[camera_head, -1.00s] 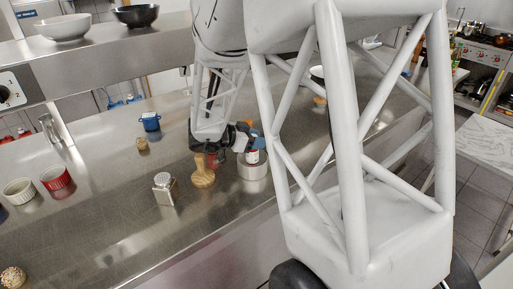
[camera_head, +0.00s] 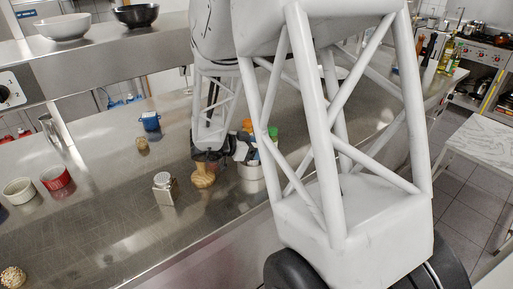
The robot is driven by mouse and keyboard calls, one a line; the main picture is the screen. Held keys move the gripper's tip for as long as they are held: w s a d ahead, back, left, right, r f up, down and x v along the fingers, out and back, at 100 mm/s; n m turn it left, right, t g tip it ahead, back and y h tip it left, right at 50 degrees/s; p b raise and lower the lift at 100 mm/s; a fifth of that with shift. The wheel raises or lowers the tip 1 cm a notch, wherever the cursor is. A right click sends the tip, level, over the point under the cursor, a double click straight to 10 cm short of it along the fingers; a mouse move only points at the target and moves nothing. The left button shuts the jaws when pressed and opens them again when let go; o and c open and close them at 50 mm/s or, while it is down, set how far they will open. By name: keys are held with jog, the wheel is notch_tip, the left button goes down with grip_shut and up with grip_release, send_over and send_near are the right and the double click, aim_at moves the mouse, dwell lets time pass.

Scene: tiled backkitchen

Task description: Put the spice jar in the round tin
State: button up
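The round tin (camera_head: 251,171) is a pale, low cylinder near the front edge of the counter, just right of a wooden turned piece. My arm comes down from above and hides part of this area. I cannot make out the spice jar clearly now. An orange top (camera_head: 247,125) and a green top (camera_head: 272,132) show just behind the gripper. I cannot tell whether either belongs to the jar, or whether the fingers are closed on anything.
The wooden turned piece (camera_head: 203,176) and a metal shaker (camera_head: 165,189) stand left of the tin. A blue pot (camera_head: 150,121) and a small cork-coloured item (camera_head: 142,144) are farther back. Red (camera_head: 57,179) and cream (camera_head: 19,190) ramekins stand at left. The front-left counter is mostly clear.

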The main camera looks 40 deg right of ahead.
jog(key=shift+r, duration=0.2)
jog(key=shift+v, duration=0.9)
jog(key=r, duration=0.4)
jog(key=a+r, duration=0.1)
jog(key=r, duration=0.1)
jog(key=shift+w, duration=0.1)
jog(key=shift+r, duration=0.7)
